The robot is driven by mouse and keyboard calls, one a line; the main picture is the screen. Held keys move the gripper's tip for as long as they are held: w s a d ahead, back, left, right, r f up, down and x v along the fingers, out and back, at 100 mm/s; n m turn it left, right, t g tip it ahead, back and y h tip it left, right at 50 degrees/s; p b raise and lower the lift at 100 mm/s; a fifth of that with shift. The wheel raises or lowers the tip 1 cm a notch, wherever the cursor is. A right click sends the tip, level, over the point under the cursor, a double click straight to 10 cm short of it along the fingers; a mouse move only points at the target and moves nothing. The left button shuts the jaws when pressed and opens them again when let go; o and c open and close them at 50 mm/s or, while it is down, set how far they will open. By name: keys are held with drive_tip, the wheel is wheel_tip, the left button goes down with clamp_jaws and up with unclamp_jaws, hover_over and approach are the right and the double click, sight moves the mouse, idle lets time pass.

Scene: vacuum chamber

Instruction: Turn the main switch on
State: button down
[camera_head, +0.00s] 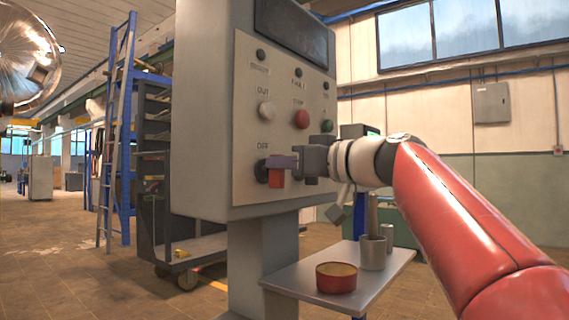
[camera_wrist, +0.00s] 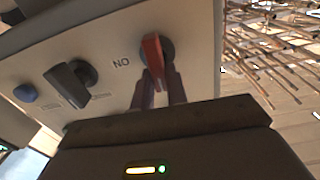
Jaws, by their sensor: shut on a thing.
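The main switch is a red handle (camera_head: 275,180) on a dark round base, low on the grey control panel (camera_head: 245,120), beside lettering that looks like OFF. In the wrist view the red handle (camera_wrist: 153,52) stands out from its base, next to lettering that reads NO in this turned picture. My gripper (camera_head: 283,164) reaches in from the right, its purplish fingers at the handle. In the wrist view my gripper (camera_wrist: 160,90) is shut on the handle, one finger on each side. The fingers hide part of the handle in the head view.
Below, a small shelf (camera_head: 395,264) bears a red tin (camera_head: 336,284) and a grey cup (camera_head: 372,255).

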drive_tip(key=shift+w+d+f+m+p, duration=0.2)
drive_tip(key=shift+m+p, duration=0.55)
drive_tip(key=shift+m, duration=2.15)
drive_tip(key=shift+w+d+f+m+p, duration=0.25)
drive_tip(key=shift+m+p, duration=0.5)
drive_tip(key=shift+m, duration=2.15)
drive_tip(key=shift+w+d+f+m+p, duration=0.25)
drive_tip(key=shift+m+p, duration=0.5)
drive_tip(key=shift+m, duration=2.15)
drive_tip(key=shift+s+a+f, duration=0.1)
drive_tip(key=shift+a, duration=0.1)
drive_tip(key=c, duration=1.4)
unclamp_jaws()
drive_tip(key=b+v, duration=0.1)
drive_tip(key=v, duration=0.6)
drive_tip(key=shift+s+d, duration=0.25)
drive_tip(key=shift+d, duration=0.05)
